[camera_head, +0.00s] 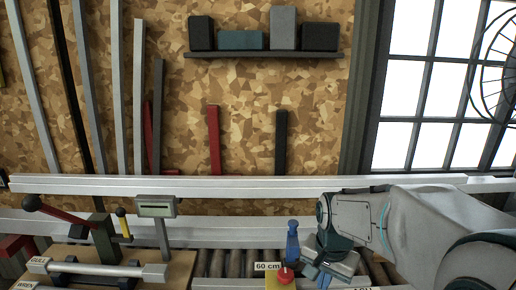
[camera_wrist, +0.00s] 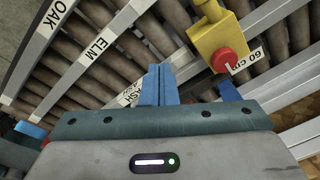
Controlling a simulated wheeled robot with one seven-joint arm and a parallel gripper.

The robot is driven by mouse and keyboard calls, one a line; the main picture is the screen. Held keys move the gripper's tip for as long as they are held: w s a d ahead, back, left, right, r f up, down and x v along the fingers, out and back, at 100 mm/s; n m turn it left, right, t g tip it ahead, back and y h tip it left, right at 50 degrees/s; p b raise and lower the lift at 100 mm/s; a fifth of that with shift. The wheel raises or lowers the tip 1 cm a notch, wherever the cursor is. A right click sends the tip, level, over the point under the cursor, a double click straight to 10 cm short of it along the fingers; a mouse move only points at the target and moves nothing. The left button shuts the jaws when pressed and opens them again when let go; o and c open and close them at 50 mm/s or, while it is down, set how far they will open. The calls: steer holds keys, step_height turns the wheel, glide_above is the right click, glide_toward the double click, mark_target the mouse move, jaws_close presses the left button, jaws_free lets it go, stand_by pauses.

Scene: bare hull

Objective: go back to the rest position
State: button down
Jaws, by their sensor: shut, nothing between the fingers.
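My gripper (camera_head: 322,276) is at the lower right of the head view, low over the roller track and pointing down. In the wrist view its two blue fingers (camera_wrist: 157,85) are together, with nothing visible between them. A yellow box with a red button (camera_wrist: 217,42) is ahead and to the right of the fingertips in that view, apart from them. The same yellow box (camera_head: 272,284) shows just left of my gripper in the head view. My arm reaches in from the right edge.
Rollers (camera_head: 236,264) run beneath, with labelled rails reading OAK and ELM (camera_wrist: 93,50). A blue upright piece (camera_head: 292,243) stands close left of my wrist. A bench with a red-handled lever (camera_head: 65,217) and a small display (camera_head: 155,207) is at left. A shelf (camera_head: 262,54) holds several blocks.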

steer(key=s+r+n+t, duration=0.1)
steer(key=s+r+n, duration=0.1)
steer(key=s+n, duration=0.5)
steer(key=s, duration=0.5)
steer(key=shift+s+t, duration=0.25)
steer(key=shift+t, duration=0.15)
steer(key=shift+r, duration=0.1)
